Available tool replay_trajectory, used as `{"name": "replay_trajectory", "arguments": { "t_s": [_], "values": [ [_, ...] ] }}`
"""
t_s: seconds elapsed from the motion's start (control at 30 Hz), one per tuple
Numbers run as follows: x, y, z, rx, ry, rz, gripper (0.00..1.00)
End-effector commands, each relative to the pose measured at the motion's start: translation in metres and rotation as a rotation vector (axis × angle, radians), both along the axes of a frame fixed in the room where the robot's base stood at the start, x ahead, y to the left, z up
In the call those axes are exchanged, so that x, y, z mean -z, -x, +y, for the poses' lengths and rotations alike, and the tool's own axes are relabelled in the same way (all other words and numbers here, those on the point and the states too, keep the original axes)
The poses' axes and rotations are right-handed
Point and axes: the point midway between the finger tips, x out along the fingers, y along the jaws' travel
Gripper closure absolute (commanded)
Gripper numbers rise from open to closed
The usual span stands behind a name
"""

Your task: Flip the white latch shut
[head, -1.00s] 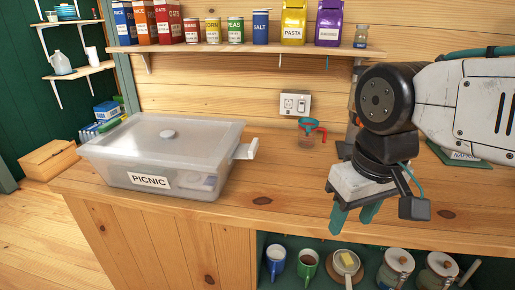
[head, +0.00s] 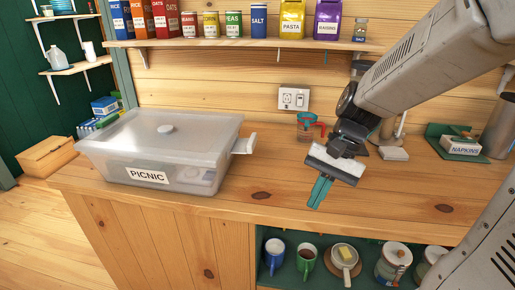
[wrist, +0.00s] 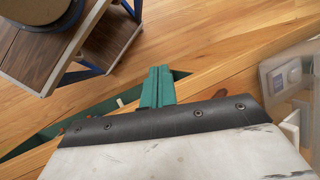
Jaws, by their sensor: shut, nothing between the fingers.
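The white latch (head: 244,144) sticks out from the right end of the clear plastic picnic box (head: 112,167), angled outward and up. The box stands on the wooden counter with its lid on. In the wrist view the latch (wrist: 291,126) shows at the right edge, beside part of the box (wrist: 277,83). My gripper (head: 317,205) has teal fingers pressed together, with nothing between them. It points down over the counter, to the right of the latch and apart from it. The fingers (wrist: 157,75) also show shut in the wrist view.
The counter (head: 262,180) is bare between the box and my gripper. A measuring cup (head: 306,129) stands behind my gripper, below a wall socket (head: 293,99). A napkin holder (head: 462,146) is at the right. Mugs (head: 306,256) sit on the shelf below.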

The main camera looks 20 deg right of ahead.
Motion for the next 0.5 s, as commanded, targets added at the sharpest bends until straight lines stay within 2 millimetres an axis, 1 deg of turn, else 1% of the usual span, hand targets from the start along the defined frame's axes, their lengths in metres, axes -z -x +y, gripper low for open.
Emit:
{"name": "replay_trajectory", "arguments": {
  "t_s": [0.03,0.17,0.27,0.4,0.47,0.5],
  "values": [
    [0.007,-0.014,-0.003,0.079,-0.048,0.033,1.0],
    [0.02,-0.051,-0.008,0.296,-0.173,0.105,1.0],
    [0.031,-0.082,-0.015,0.475,-0.275,0.164,1.0],
    [0.045,-0.131,-0.032,0.743,-0.427,0.251,1.0],
    [0.049,-0.152,-0.04,0.855,-0.493,0.285,1.0],
    [0.051,-0.166,-0.045,0.929,-0.539,0.309,1.0]
  ]
}}
